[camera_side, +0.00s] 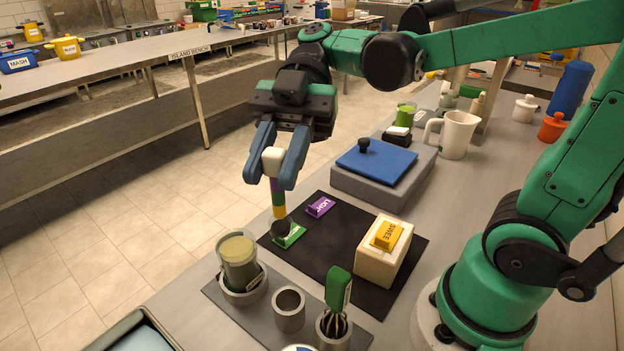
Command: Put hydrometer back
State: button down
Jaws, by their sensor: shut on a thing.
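My gripper (275,168) points down over the black mat and is shut on the white top of the hydrometer (278,200). The hydrometer is upright, with purple, green and yellow bands below the white top and a dark round bottom end. That end is at a small green card (291,238) on the mat; I cannot tell whether it touches. A clear jar of green liquid (238,255) stands in a grey ring holder on the grey tray (222,300), in front of the gripper. An empty grey cup (289,308) stands beside it.
A green-handled whisk (338,292) stands in a cup. Behind are a blue-topped grey box (380,165) and white jug (457,133).

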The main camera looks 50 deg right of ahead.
notch_tip(320, 180, down, 16)
dwell(0.8)
jog(key=c, duration=0.6)
grip_release()
jog(key=shift+r, duration=0.1)
notch_tip(320, 180, up, 20)
jog(key=shift+f, duration=0.1)
